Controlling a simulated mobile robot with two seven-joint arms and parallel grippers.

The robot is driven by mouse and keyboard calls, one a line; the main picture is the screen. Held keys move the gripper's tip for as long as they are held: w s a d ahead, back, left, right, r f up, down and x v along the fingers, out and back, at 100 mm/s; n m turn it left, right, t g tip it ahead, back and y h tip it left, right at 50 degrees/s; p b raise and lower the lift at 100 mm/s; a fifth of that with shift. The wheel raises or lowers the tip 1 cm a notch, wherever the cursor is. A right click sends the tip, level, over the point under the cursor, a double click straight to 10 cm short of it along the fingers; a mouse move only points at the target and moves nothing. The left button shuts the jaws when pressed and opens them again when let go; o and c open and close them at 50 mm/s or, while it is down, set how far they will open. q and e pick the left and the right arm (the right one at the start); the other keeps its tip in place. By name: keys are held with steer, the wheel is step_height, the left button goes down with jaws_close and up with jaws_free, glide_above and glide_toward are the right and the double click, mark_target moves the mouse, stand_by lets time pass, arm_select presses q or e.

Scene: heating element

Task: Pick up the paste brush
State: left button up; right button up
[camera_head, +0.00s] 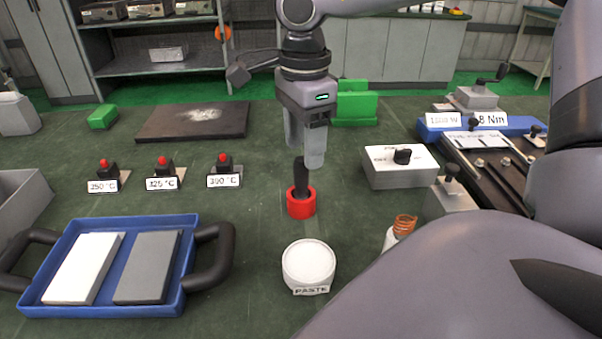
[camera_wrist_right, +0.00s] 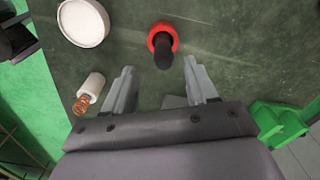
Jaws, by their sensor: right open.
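The paste brush (camera_head: 300,180) has a dark handle and stands upright in a red ring-shaped holder (camera_head: 301,206) on the green table. In the right wrist view the brush (camera_wrist_right: 163,57) and the red holder (camera_wrist_right: 162,36) lie ahead of the fingers, roughly between their lines. My right gripper (camera_head: 306,160) is above and just behind the brush in the head view. Its fingers, also seen in the right wrist view (camera_wrist_right: 160,78), are apart with nothing between them. The brush's lower end is hidden in the holder. My left gripper is not seen.
A white paste tub (camera_head: 308,266) stands in front of the holder. A blue tray (camera_head: 118,268) with two slabs is at left. A white switch box (camera_head: 400,166) and a coil on a white cylinder (camera_head: 399,232) are at right. Three red-button switches (camera_head: 163,173) stand left.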

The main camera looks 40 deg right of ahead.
mark_target(301, 157)
steer(key=f, duration=0.4)
steer(key=shift+w+f, duration=0.25)
steer(key=shift+f, duration=0.05)
jaws_close()
steer(key=shift+r, duration=0.1)
step_height(301, 157, up, 20)
steer(key=p, duration=0.2)
